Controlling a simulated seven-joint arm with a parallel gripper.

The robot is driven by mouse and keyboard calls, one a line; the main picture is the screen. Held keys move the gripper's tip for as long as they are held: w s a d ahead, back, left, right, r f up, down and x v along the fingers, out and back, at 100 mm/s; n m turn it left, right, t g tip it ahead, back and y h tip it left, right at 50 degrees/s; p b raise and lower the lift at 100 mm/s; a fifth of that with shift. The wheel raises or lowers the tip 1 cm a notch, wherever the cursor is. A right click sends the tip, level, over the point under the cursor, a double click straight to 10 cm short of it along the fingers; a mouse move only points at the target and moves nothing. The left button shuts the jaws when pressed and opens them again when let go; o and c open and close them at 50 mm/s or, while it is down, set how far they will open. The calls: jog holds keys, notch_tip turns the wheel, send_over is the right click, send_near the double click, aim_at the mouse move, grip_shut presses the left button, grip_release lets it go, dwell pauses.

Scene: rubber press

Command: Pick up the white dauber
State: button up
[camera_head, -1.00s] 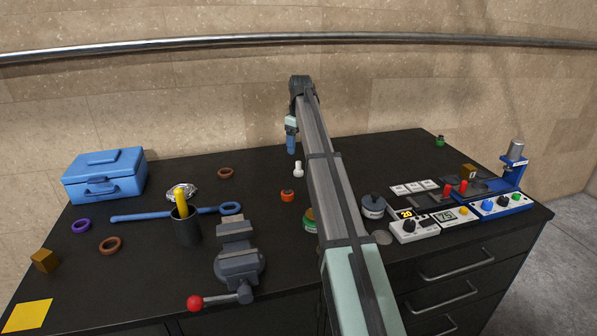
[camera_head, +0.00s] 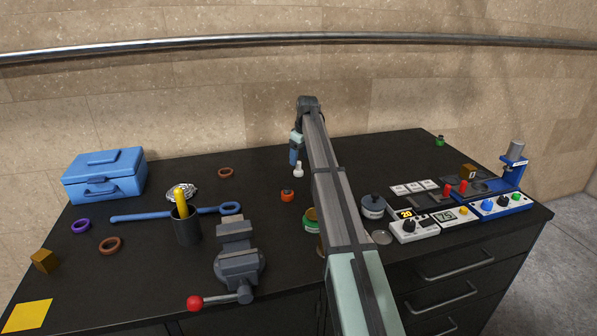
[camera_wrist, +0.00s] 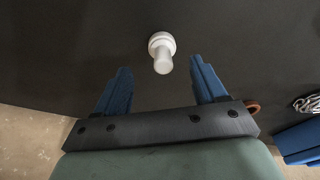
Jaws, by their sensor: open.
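The white dauber (camera_head: 298,170) stands upright on the black table, in the middle toward the back in the head view. In the wrist view the white dauber (camera_wrist: 162,52) shows from above, just beyond the fingertips and roughly midway between them. My gripper (camera_head: 294,158) points down over it in the head view, with its blue fingers close to the dauber's top. In the wrist view my gripper (camera_wrist: 158,75) is open, with its two blue fingers wide apart and nothing between them.
An orange-red small pot (camera_head: 287,196) stands in front of the dauber. A blue toolbox (camera_head: 104,176) is at the far left, and a grey vise (camera_head: 238,262) is at the front.

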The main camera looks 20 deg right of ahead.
aim_at(299, 162)
jog(key=shift+w+a+f, duration=0.1)
jog(key=shift+a+f, duration=0.1)
jog(key=shift+f, duration=1.2)
jog(key=shift+w+a+f, duration=0.1)
jog(key=shift+a+f, duration=0.05)
jog(key=shift+f, duration=1.2)
jog(key=shift+c, duration=0.2)
jog(key=c, duration=1.1)
jog(key=shift+r, duration=0.1)
